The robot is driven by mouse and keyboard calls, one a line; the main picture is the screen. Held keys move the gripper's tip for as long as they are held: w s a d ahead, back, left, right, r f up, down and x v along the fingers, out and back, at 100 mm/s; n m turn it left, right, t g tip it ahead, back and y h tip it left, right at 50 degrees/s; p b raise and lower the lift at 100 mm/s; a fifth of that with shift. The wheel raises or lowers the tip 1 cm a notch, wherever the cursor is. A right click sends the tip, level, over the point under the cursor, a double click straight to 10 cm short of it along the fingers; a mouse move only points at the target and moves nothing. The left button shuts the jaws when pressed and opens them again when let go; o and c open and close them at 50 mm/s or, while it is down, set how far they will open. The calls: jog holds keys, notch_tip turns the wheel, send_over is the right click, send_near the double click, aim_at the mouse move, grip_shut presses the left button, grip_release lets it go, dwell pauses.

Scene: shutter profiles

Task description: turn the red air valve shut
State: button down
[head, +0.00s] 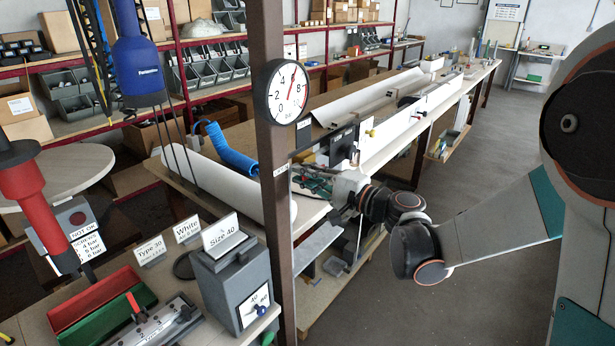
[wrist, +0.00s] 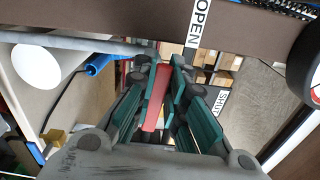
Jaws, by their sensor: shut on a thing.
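In the wrist view my gripper (wrist: 157,84) is closed around the red valve handle (wrist: 154,105), with teal finger pads on both sides of it. The handle runs roughly up and down in the picture. A white OPEN label (wrist: 199,22) is above and right of the handle, on a brown beam. A SHUT label (wrist: 221,104) is lower down, to the right of the fingers. The valve body is mostly hidden by the fingers. In the head view my gripper (head: 318,186) is just right of the brown post, and the valve cannot be made out there.
A workbench (head: 360,150) runs behind. The grey floor on the right is clear.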

jog(key=m, duration=0.1)
jog(key=r+m, duration=0.1)
jog(key=m, duration=0.1)
jog(key=r+m, duration=0.1)
jog(key=m, duration=0.1)
jog(key=shift+w+d+r, duration=0.1)
jog(key=shift+w+d, duration=0.1)
jog(key=shift+w, duration=0.05)
jog(key=m, duration=0.1)
jog(key=r+m, duration=0.1)
jog(key=m, duration=0.1)
jog(key=w+d+m, duration=0.1)
jog(key=shift+r+p, duration=0.3)
jog(key=shift+p, duration=0.05)
jog(key=m, duration=0.1)
jog(key=w+m, duration=0.1)
jog(key=m, duration=0.2)
jog(key=shift+w+d+r, duration=0.15)
jog(key=shift+d+r, duration=0.2)
jog(key=shift+d, duration=0.05)
jog(key=shift+w+d+r+m, duration=0.1)
jog(key=shift+w+d+m, duration=0.25)
jog(key=shift+m, duration=0.65)
jog(key=shift+w+d+r+m, duration=0.1)
jog(key=shift+w+d+m, duration=0.2)
jog(key=shift+m, duration=0.7)
jog(key=shift+a, duration=0.1)
jog(key=c, duration=1.6)
grip_release()
jog(key=shift+w, duration=0.1)
